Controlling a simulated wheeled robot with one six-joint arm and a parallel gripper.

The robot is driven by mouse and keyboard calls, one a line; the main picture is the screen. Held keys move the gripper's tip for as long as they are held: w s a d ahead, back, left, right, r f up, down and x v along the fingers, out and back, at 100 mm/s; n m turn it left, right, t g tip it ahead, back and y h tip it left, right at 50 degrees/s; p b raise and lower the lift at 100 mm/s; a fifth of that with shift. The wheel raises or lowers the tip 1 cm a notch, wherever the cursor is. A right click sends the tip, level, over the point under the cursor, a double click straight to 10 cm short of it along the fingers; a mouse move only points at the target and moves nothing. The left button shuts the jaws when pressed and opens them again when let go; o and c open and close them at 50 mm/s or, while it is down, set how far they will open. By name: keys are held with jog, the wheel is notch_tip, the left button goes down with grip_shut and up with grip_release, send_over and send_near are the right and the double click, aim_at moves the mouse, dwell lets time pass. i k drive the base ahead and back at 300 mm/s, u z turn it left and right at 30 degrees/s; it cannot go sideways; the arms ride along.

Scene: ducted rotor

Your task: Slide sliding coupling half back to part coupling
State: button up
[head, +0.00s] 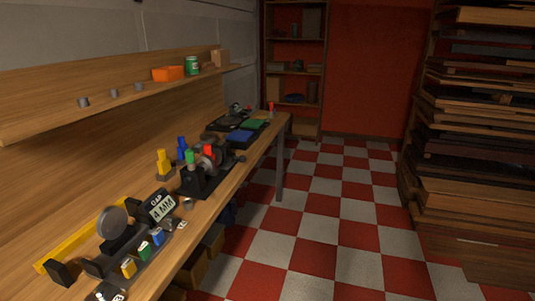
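A dark machine (207,172) with a round grey rotor-like part stands on the workbench (225,193) at mid-length, in the head view. Blue (182,146), green (189,158) and red (209,151) upright pieces show at it. A dark rod with a knob-like end (240,159) reaches to its right. I cannot tell which part is the sliding coupling half, or whether the coupling is together or parted. My gripper is not in this view.
A "GAP 4 MM" sign (161,207), a grey disc on a stand (112,222) and small coloured blocks (143,249) crowd the near bench. A yellow piece (164,164) stands left of the machine. Trays (240,136) lie behind. The checkered floor (320,220) is clear.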

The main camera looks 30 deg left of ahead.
aim_at(225, 159)
jog(key=u, duration=0.1)
jog(key=i, duration=0.6)
jog(key=u, duration=0.85)
jog(key=i, duration=0.5)
jog(key=u, duration=0.6)
